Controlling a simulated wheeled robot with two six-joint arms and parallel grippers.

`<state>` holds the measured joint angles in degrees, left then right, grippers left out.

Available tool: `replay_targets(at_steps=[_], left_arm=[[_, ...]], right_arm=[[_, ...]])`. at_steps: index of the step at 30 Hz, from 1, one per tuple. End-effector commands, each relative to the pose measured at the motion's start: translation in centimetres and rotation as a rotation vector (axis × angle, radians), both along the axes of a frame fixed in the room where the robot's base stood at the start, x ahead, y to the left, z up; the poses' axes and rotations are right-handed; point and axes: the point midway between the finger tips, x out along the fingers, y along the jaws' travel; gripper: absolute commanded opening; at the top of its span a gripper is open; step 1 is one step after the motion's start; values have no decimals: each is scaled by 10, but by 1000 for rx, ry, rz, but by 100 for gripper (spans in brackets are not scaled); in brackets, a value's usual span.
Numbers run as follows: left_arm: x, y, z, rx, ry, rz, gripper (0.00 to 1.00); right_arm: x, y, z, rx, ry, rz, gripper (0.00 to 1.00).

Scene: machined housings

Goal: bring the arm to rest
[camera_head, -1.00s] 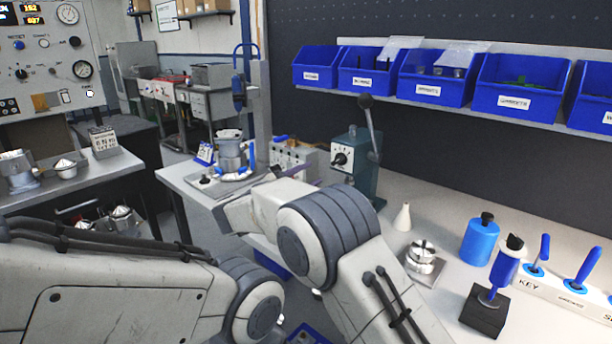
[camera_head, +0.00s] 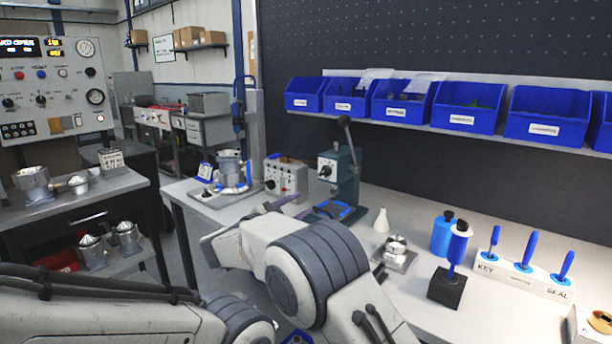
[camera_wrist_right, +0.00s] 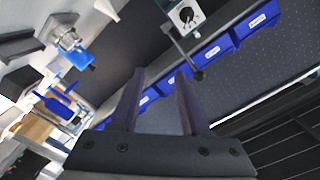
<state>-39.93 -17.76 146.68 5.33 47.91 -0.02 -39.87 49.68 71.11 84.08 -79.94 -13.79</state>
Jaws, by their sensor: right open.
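My right arm (camera_head: 305,270) reaches from the bottom of the head view over the near side of the bench. Its gripper (camera_head: 286,203) shows only in part past the wrist, with dark purplish fingers. In the right wrist view the gripper's two fingers (camera_wrist_right: 162,85) stand apart with nothing between them. My left arm (camera_head: 90,310) comes in from the lower left of the head view. Its gripper does not show.
A lever press (camera_head: 345,175) and a control box (camera_head: 288,178) stand beyond the right gripper. A white cone (camera_head: 381,220), a metal fixture (camera_head: 396,252), a blue-handled stand (camera_head: 452,270) and a tool rack (camera_head: 522,272) occupy the bench. Blue bins (camera_head: 468,108) line the shelf.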

Motion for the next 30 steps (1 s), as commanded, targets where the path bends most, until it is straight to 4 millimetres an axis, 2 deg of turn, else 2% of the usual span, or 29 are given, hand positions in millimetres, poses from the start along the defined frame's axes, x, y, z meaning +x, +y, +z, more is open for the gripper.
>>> replay_targets(at_steps=[12, 16, 20, 23, 25, 30], left_arm=[[0, 0, 0, 0, 0, 0, 0], [0, 0, 0, 0, 0, 0, 0], [0, 0, 0, 0, 0, 0, 0], [0, 0, 0, 0, 0, 0, 0], [0, 0, 0, 0, 0, 0, 0], [0, 0, 0, 0, 0, 0, 0]], right_arm=[[31, -34, 17, -77, 52, 213, 46], [38, -44, 16, -116, 107, 328, 46], [35, -57, 7, -166, 205, 469, 46], [19, -73, -12, -206, 336, 602, 46], [-8, -90, -36, -234, 475, 710, 46], [-107, -133, -104, -261, 852, 912, 46]])
